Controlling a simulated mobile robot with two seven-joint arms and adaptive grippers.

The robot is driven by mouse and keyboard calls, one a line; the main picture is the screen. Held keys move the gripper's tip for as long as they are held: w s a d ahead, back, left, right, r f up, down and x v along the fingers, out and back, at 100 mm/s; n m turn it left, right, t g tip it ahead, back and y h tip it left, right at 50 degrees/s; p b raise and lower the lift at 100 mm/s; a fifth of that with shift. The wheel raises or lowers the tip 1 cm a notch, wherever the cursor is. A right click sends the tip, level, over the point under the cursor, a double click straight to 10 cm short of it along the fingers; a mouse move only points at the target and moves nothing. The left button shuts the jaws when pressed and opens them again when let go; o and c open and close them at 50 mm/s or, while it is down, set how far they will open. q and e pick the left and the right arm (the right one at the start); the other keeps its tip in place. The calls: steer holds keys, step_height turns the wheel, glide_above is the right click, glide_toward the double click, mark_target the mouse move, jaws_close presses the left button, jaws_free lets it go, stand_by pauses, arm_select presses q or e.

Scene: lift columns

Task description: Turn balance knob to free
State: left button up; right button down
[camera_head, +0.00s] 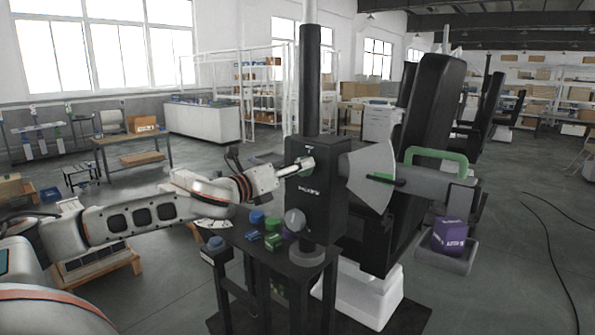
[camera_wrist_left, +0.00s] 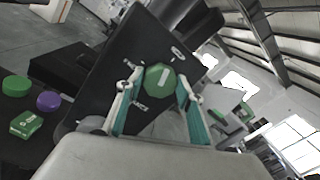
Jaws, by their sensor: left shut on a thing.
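The balance knob (camera_wrist_left: 160,81) is green with a white bar mark, on the face of a black box (camera_head: 318,207) on the column. White marks and small labels surround it on the black panel (camera_wrist_left: 118,68). My left gripper (camera_head: 303,166) reaches the box from the left and is shut on the knob; in the left wrist view its two teal-padded fingers stand on either side of it. The knob is mostly hidden by the gripper in the head view. The label text is too small to read. My right gripper is out of view.
A dark stand below holds blue, green and purple pieces (camera_head: 272,241) near the forearm. Right of the box are a pale fan-shaped plate (camera_head: 371,176), a green handle (camera_head: 437,157) and a purple block (camera_head: 449,235) on a grey tray (camera_head: 446,262). Cables lie on the right floor.

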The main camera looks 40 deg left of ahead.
arm_select(q)
steer(key=shift+f+n+t+y+p, duration=0.15)
steer(key=shift+n+y+p, duration=0.3)
steer(key=shift+n, duration=3.35)
steer(key=shift+n+t+y+p, duration=0.25)
steer(key=shift+n+y+p, duration=0.15)
steer(key=shift+n, duration=3.4)
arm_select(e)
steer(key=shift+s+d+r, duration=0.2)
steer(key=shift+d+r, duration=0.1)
arm_select(q)
steer(key=o, duration=1.1)
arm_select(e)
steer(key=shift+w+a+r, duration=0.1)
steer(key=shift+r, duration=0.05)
arm_select(q)
steer(key=shift+s+f, duration=0.1)
